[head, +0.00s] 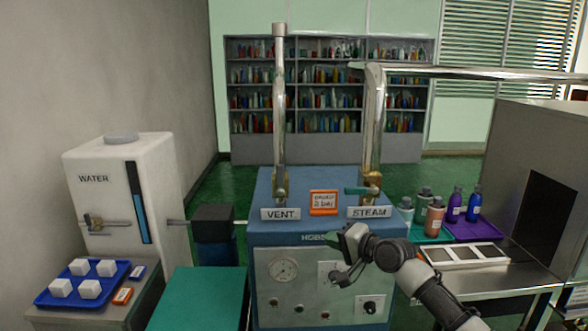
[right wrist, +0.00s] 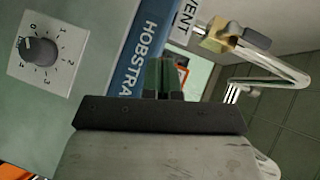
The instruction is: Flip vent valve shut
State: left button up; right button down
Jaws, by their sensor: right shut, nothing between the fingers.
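The vent valve (head: 281,186) is a brass fitting at the foot of the left upright pipe, just above the VENT label (head: 281,214) on the blue machine. Its handle is hard to make out in the head view. The right wrist view shows the brass vent valve (right wrist: 216,40) with a dark lever end beside it, near the VENT label (right wrist: 187,18). My right gripper (head: 338,240) is shut and empty, in front of the machine's upper front edge, below and right of the vent valve and apart from it. Its fingers (right wrist: 163,75) also show in the right wrist view. My left gripper is not in view.
The steam valve (head: 371,186), with a teal handle pointing left, stands right of an orange-framed sign (head: 324,203). A gauge (head: 283,268) and knobs are on the front panel. Bottles stand at right. A teal-topped table (head: 200,295) and water tank (head: 120,190) are at left.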

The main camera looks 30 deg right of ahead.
notch_tip(320, 180, up, 13)
jog(key=d+m+t+y, duration=0.1)
jog(key=m+t, duration=0.1)
jog(key=shift+s+d+r, duration=0.2)
jog(key=shift+s, duration=0.1)
jog(key=p, duration=0.4)
send_near(280, 179)
jog(key=w+d, duration=0.4)
jog(key=w, duration=0.1)
jog(key=a+p, duration=0.1)
jog(key=w+a+p, duration=0.1)
jog(key=w+a, duration=0.1)
jog(key=a, duration=0.1)
jog(key=shift+r+p, duration=0.15)
jog(key=shift+p, duration=0.25)
jog(key=shift+d, duration=0.1)
jog(key=shift+w, duration=0.15)
